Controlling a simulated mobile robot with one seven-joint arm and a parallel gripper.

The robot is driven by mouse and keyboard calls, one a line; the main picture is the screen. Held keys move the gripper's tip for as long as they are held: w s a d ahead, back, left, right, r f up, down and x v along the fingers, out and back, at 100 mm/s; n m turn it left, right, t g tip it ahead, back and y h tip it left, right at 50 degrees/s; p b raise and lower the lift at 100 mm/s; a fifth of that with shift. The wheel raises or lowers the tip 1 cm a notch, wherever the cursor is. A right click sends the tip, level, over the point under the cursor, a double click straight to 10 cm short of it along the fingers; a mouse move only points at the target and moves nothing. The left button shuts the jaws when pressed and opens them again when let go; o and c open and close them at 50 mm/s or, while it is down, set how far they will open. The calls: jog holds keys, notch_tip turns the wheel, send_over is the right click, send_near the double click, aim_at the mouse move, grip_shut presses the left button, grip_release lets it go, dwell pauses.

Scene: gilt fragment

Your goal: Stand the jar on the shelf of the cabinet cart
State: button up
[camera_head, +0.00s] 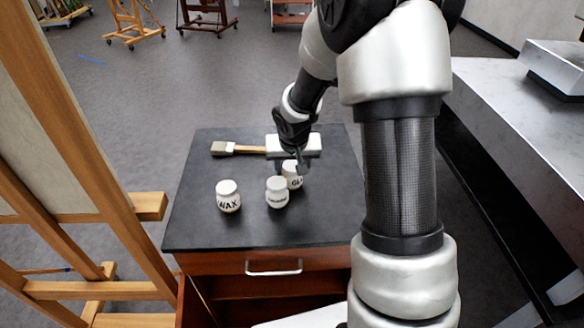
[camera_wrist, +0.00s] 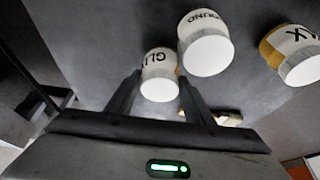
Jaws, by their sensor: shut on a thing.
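My gripper (camera_head: 300,160) is shut on a small white jar (camera_head: 293,175) whose label reads "GL" and is partly hidden. In the wrist view the fingers (camera_wrist: 158,88) stand on either side of this jar (camera_wrist: 160,62). The jar is at the black top of the cabinet cart (camera_head: 190,235); I cannot tell whether it touches it. A second white jar (camera_head: 277,192), with a label ending in "OUND" in the wrist view (camera_wrist: 205,50), stands close beside it. The WAX jar (camera_head: 228,196) stands further left. The cart's open shelf (camera_head: 265,287) is below the drawer (camera_head: 230,264).
A wooden easel (camera_head: 85,160) stands close on the left. A grey worktop (camera_head: 500,90) is on the right.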

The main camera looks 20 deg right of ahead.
jog(key=shift+f, duration=0.25)
jog(key=o, duration=1.2)
jog(key=shift+r, duration=0.1)
jog(key=shift+c, duration=0.2)
